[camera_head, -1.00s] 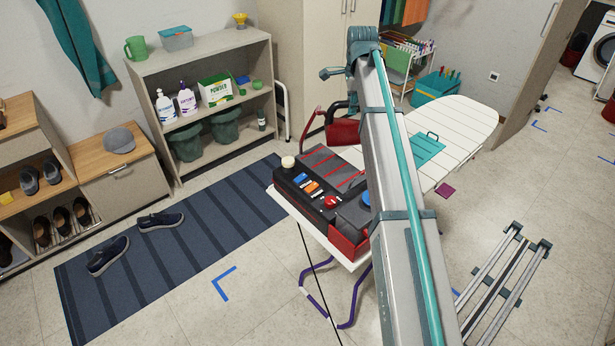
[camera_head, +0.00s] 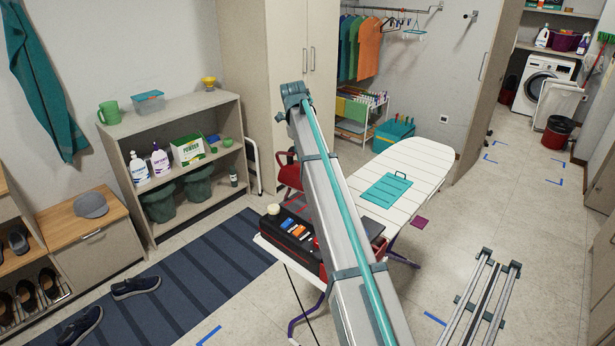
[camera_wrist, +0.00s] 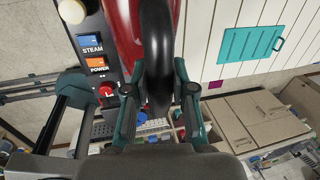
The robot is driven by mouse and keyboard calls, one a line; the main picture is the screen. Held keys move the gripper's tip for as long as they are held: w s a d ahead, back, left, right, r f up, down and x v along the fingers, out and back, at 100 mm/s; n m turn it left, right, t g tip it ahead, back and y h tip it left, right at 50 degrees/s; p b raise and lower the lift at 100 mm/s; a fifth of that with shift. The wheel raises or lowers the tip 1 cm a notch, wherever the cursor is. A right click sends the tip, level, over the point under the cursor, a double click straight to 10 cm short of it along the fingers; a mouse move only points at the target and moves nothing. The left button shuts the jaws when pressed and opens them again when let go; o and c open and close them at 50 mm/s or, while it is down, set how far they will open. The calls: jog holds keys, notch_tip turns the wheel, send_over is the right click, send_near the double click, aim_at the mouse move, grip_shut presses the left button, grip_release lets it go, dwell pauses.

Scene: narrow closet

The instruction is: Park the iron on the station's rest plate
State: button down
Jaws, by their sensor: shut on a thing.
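The iron has a red body (camera_wrist: 125,30) and a black handle (camera_wrist: 158,60). My gripper (camera_wrist: 158,92) is shut on the handle in the wrist view, one finger on each side. In the head view part of the red iron (camera_head: 289,173) shows left of my arm, beyond the station; my arm hides the gripper. The black and red station (camera_head: 297,229) stands at the near end of the ironing board. Its STEAM and POWER buttons (camera_wrist: 94,62) lie left of the iron in the wrist view.
The white slatted ironing board (camera_head: 425,165) carries a teal pad (camera_head: 386,190). A purple square (camera_head: 420,223) is beside its right edge. A shelf unit (camera_head: 185,150) with bottles and bins stands left. A cord hangs from the station. Floor right of the board is mostly clear.

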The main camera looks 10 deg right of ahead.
jog(key=shift+f+p, duration=1.3)
jog(key=shift+f, duration=3.1)
jog(key=c, duration=1.4)
grip_release()
jog(key=shift+f, duration=0.25)
jog(key=o, duration=0.4)
jog(key=shift+r, duration=0.1)
jog(key=shift+o, duration=0.2)
notch_tip(320, 180, up, 12)
jog(key=s+a+b, duration=0.1)
jog(key=a+b, duration=0.1)
jog(key=b, duration=0.1)
jog(key=shift+s, duration=0.3)
